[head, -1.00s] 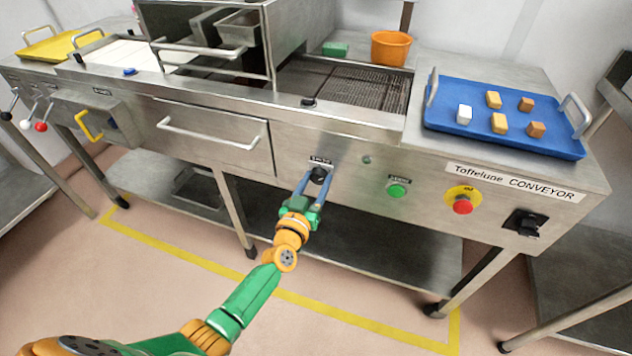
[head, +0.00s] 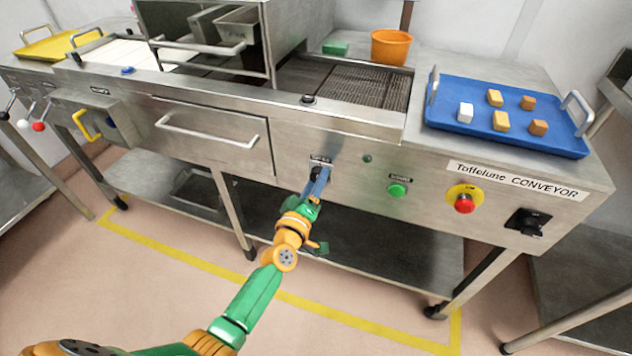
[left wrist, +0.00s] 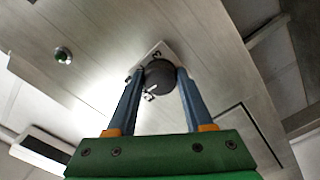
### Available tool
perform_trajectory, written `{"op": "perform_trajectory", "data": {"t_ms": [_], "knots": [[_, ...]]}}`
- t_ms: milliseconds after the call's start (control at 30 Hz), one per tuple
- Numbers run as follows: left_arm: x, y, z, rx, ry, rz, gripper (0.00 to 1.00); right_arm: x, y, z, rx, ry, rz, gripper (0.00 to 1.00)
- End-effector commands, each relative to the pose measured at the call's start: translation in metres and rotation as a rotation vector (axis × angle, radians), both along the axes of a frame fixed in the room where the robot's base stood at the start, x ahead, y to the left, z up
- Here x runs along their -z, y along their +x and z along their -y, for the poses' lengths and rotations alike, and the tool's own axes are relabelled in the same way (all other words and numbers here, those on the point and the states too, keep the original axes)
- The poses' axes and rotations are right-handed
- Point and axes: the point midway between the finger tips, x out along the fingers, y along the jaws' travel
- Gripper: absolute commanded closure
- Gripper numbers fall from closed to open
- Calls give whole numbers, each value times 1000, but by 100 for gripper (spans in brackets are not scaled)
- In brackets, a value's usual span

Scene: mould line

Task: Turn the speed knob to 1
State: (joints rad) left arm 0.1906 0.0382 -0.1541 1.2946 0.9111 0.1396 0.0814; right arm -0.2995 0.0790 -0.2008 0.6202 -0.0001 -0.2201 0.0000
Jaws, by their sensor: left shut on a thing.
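The speed knob (left wrist: 159,77) is a dark round knob on the steel front panel, with a white label plate behind it. In the left wrist view it sits between the two blue fingers of my left gripper (left wrist: 158,85), which is shut on it. Parts of the printed digits show beside the knob, but I cannot tell which number it points to. In the head view my left gripper (head: 318,180) covers most of the knob (head: 315,172), and its fingers appear turned nearly edge-on. My right gripper is not in view.
A green button (head: 397,190), a red stop button on a yellow plate (head: 464,203) and a black switch (head: 527,222) are to the right on the panel. A blue tray (head: 455,120) with several small blocks lies above. A drawer handle (head: 207,132) juts out at left.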

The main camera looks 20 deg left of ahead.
Motion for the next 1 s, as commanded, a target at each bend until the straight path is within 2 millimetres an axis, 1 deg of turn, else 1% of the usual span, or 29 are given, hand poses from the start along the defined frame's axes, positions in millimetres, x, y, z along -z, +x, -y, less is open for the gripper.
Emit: {"op": "perform_trajectory", "data": {"t_ms": [300,867,900,967,1000], "knots": [[0,0,1,1,-117,-3,100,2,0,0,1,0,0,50],[-1,0,1,1,-145,-4,100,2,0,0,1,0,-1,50],[-1,0,1,1,-145,-4,40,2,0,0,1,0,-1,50],[-1,0,1,1,-144,-4,24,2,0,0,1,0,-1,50],[-1,0,1,1,-144,-4,19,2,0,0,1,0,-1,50]]}}
